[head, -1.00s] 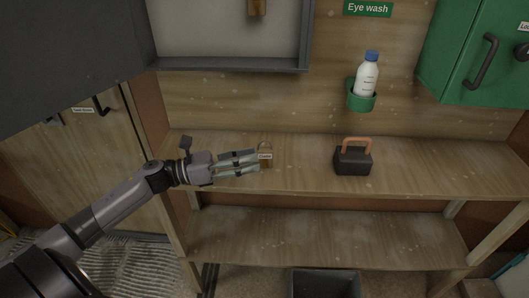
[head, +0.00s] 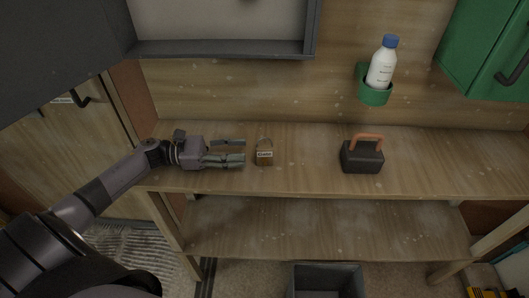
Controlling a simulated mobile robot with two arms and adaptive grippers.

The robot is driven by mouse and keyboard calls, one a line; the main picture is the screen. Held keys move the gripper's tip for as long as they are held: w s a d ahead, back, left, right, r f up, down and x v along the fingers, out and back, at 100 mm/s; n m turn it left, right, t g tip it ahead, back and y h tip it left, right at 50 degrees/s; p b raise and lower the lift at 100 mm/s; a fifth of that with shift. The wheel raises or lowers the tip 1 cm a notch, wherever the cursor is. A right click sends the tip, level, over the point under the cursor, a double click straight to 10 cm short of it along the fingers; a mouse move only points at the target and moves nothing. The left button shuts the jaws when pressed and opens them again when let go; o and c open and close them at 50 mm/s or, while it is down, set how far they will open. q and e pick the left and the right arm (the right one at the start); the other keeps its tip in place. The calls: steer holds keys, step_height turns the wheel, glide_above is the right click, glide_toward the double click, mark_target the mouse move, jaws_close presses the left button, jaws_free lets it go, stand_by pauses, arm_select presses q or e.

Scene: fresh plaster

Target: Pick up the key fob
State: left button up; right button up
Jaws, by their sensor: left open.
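The key fob (head: 264,155) is a small brown block with a white label and a loop at its top. It is on the upper wooden shelf (head: 310,165), left of the middle. My left gripper (head: 243,151) is open, low over the same shelf just left of the fob. Its fingers point right toward the fob, with a small gap between fingertips and fob. Nothing is between the fingers. My right gripper is not in view.
A black block with an orange handle (head: 362,156) stands on the shelf to the right. A white bottle with a blue cap (head: 382,66) sits in a green holder (head: 374,97) on the wall. A grey open cabinet (head: 220,48) overhangs the back left. Shelf between fob and black block is clear.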

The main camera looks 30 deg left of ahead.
mark_target(264, 150)
arm_select(q)
steer(key=shift+w+d, duration=0.25)
steer(key=shift+w+d+f, duration=0.1)
steer(key=shift+d, duration=0.1)
steer(key=p+x, duration=0.2)
steer(key=x, duration=0.3)
steer(key=shift+w+d, duration=0.2)
steer(key=shift+d, duration=0.15)
steer(key=shift+w+d, duration=0.1)
steer(key=shift+d, duration=0.1)
steer(key=shift+c, duration=0.8)
steer(key=c, duration=0.4)
jaws_close()
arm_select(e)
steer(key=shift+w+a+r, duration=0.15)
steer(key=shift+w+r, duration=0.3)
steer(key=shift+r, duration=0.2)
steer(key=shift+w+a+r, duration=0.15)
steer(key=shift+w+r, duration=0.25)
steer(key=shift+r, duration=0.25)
